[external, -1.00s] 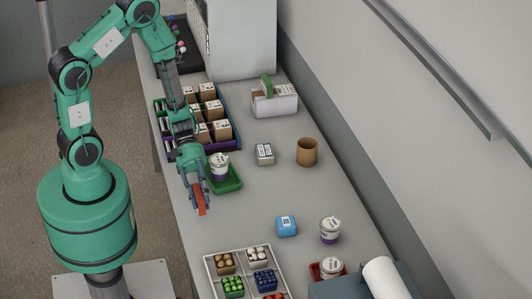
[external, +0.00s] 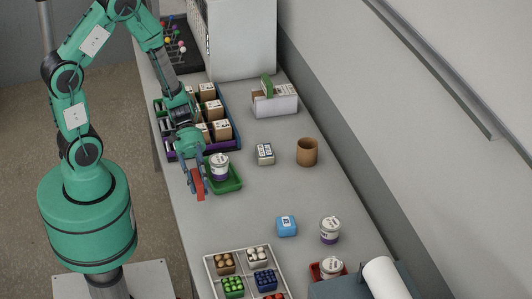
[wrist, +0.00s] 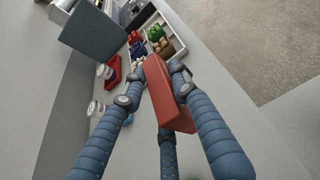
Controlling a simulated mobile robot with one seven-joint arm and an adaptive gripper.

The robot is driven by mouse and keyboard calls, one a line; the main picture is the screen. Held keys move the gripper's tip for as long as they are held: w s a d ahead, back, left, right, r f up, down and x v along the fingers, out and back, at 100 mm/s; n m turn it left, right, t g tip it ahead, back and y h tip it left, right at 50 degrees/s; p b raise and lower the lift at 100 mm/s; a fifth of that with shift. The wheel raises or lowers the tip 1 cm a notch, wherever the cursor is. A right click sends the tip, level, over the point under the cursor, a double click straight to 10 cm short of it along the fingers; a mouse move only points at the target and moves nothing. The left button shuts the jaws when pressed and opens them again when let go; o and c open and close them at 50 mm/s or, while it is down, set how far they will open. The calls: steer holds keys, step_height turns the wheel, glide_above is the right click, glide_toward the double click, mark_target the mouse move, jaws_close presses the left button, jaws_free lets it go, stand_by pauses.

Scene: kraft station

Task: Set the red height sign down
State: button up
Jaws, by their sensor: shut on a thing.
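The red height sign (external: 199,184) is a flat red piece in my gripper (external: 196,178), near the table's left edge. My gripper is shut on it, just left of the green tray. In the wrist view the red sign (wrist: 168,95) sits between the blue padded fingers of my gripper (wrist: 155,88), with its long side running away from the camera. Whether its lower end touches the table cannot be told.
A green tray (external: 236,184) with a white tub (external: 220,166) stands right beside my gripper. A white divided tray (external: 211,272) is nearer the front. A blue box (external: 286,226) stands to the right. The grey tabletop (external: 225,220) between them is clear.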

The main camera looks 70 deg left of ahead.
mark_target(200, 179)
step_height(200, 179, up, 4)
steer(key=shift+f, duration=0.1)
steer(key=w+d+r+p, duration=0.1)
steer(key=w+d, duration=0.2)
steer(key=w, duration=0.7)
steer(key=w+d+p, duration=0.1)
steer(key=w+d, duration=0.2)
steer(key=w, duration=0.7)
steer(key=w+d+r+p, duration=0.1)
steer(key=w+d, duration=0.3)
steer(key=w, duration=0.6)
steer(key=w+d+f+p, duration=0.2)
steer(key=w+d, duration=1.5)
steer(key=d, duration=0.3)
steer(key=shift+p, duration=0.3)
steer(key=f, duration=0.4)
steer(key=shift+a, duration=0.2)
steer(key=shift+c, duration=0.2)
steer(key=shift+f, duration=0.45)
